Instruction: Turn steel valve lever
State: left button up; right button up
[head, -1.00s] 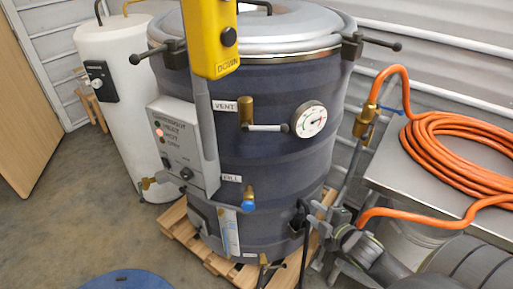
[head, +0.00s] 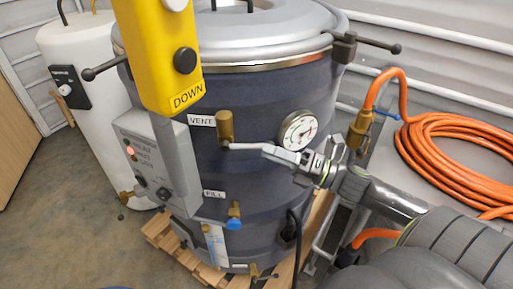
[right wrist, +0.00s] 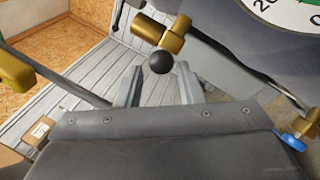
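The steel valve lever (head: 245,146) sticks out sideways, level, to the right from the brass valve (head: 224,126) beside the VENT label on the dark drum. My right gripper (head: 275,154) is at the lever's free end, reaching in from the right. In the right wrist view the lever's black ball knob (right wrist: 160,63) lies between the two fingertips, with a gap to each finger, so the gripper is open. The brass valve (right wrist: 168,35) shows behind the knob. The gripper hides the knob in the head view. My left gripper is out of view.
A yellow DOWN pendant (head: 158,50) hangs at the front left. A dial gauge (head: 297,131) sits just above the gripper. The grey control box (head: 150,160), a blue-handled FILL valve (head: 234,222) and an orange hose (head: 425,150) are nearby.

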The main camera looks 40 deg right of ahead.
aim_at(257, 144)
jog(key=shift+w+a+b, duration=0.35)
jog(key=shift+w+a, duration=0.05)
jog(key=shift+w, duration=0.45)
jog(key=shift+w+a+r+p, duration=0.35)
jog(key=shift+w+a+r, duration=0.05)
jog(key=shift+w+a, duration=0.3)
jog(key=shift+w, duration=0.15)
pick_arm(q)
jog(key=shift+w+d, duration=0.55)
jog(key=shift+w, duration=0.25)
pick_arm(e)
jog(key=shift+w+a, duration=0.1)
grip_shut()
